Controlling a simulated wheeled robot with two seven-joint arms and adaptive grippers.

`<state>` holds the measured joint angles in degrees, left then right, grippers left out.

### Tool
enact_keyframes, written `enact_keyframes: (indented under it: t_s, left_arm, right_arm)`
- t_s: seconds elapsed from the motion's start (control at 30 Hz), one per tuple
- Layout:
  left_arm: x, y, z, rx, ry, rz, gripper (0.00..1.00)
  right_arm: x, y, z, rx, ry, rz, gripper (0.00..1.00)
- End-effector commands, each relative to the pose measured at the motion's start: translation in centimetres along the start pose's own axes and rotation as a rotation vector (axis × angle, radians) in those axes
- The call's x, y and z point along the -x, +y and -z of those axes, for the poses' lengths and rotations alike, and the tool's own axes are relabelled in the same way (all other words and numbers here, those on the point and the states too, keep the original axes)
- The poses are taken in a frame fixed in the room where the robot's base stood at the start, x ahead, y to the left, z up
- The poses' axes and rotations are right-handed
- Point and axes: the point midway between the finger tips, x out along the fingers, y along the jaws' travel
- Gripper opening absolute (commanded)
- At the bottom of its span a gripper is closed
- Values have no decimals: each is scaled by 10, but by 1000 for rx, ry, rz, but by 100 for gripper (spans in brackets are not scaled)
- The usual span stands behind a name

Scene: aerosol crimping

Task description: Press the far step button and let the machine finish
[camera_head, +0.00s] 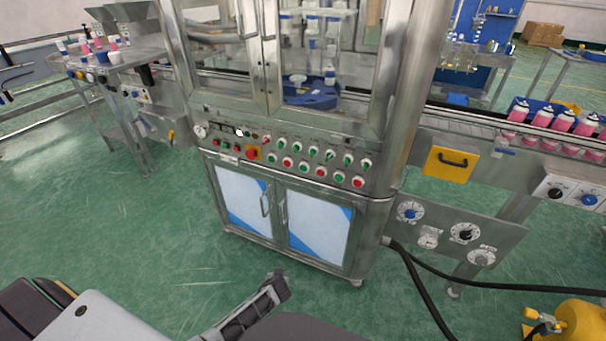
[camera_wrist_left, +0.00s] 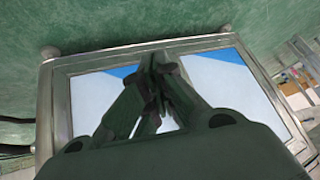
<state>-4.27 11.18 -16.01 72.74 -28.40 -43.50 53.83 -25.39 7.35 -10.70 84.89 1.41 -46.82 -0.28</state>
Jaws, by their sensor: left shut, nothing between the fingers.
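The steel crimping machine stands ahead, with a control panel (camera_head: 285,158) under its glass doors. The panel carries rows of green and red buttons, a red knob on a yellow plate (camera_head: 253,152), and a gauge (camera_head: 200,130). The labels are too small to read, so I cannot tell which is the far step button. My left gripper (camera_head: 277,284) is low in front of the machine, well apart from the panel. In the left wrist view its fingers (camera_wrist_left: 160,62) are shut and empty, with the cabinet doors (camera_wrist_left: 215,72) behind. My right gripper is not in view.
A conveyor with pink cans (camera_head: 543,115) runs off to the right. A side panel with dials (camera_head: 463,236) juts out below it. A black hose (camera_head: 420,290) and a yellow machine (camera_head: 580,322) lie at lower right.

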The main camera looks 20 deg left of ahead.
Motion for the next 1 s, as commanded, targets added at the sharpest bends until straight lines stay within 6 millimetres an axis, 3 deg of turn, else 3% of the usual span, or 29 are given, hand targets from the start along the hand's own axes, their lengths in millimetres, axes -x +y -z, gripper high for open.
enact_keyframes:
  t_s: [0.1,0.47,1.0]
  left_arm:
    - [4,6,35,65,63,18,0]
    - [36,15,132,289,256,58,0]
    - [120,11,253,688,579,45,0]
  right_arm:
    - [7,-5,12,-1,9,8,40]
    - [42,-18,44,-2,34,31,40]
    - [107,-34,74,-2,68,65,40]
